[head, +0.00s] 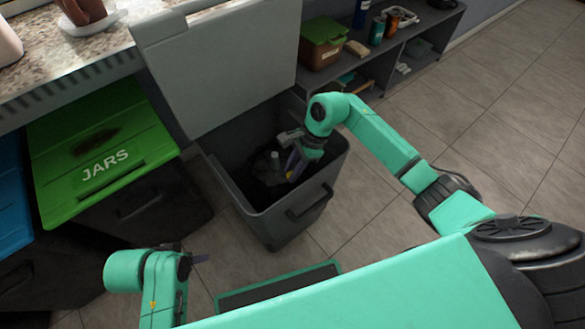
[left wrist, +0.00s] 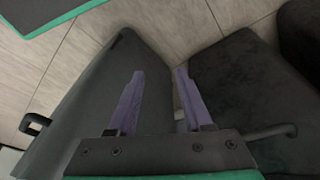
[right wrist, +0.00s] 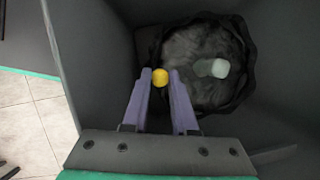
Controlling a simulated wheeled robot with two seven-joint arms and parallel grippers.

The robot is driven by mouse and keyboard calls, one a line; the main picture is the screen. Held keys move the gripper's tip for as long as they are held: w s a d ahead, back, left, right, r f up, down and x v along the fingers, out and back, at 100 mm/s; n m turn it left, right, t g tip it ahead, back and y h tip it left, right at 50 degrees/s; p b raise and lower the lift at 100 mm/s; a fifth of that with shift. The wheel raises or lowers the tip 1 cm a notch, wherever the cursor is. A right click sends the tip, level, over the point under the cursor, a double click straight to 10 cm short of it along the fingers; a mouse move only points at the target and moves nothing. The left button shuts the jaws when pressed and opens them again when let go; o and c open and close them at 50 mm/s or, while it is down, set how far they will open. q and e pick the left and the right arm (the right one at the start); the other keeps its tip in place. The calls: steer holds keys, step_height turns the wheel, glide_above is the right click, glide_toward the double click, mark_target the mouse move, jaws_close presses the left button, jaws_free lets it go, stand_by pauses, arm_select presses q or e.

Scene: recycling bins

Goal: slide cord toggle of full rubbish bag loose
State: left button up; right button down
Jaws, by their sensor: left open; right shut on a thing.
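The rubbish bag (right wrist: 247,47) is black and sits open inside the grey bin (head: 237,185). Grey contents and a pale cup-like item (right wrist: 219,68) show in its mouth. A round yellow cord toggle (right wrist: 160,77) is at the bag's near left rim in the right wrist view. My right gripper (head: 292,165) reaches down into the bin and is shut on the toggle, one purple finger on each side. The cord itself cannot be made out. My left gripper (head: 198,259) is open and empty, low in front of the bins; its spread fingers show in the left wrist view (left wrist: 158,95).
The bin's grey lid (head: 220,60) stands open behind it. A green-lidded JARS bin (head: 120,120) and a blue-lidded bin (head: 10,200) stand to the left. A low shelf (head: 400,50) with boxes and cans is behind right. Tiled floor is clear at right.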

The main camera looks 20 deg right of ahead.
steer(key=shift+f, duration=0.8)
arm_select(q)
steer(key=shift+w+d+f+t+h, duration=0.1)
steer(key=shift+w+d+t+h, duration=0.15)
steer(key=shift+d, duration=0.25)
steer(key=shift+w+d+f+t+h, duration=0.15)
steer(key=shift+w+d+t, duration=0.1)
steer(key=shift+w+d, duration=0.15)
arm_select(e)
steer(key=c, duration=0.7)
jaws_free()
arm_select(q)
steer(key=a, duration=0.1)
steer(key=s+a+g+y+p, duration=0.1)
steer(key=s+a+r+g+p, duration=0.1)
steer(key=shift+s+a, duration=0.25)
steer(key=shift+a, duration=0.1)
arm_select(e)
steer(key=v, duration=1.4)
steer(key=shift+d+r, duration=0.2)
steer(key=shift+r, duration=0.15)
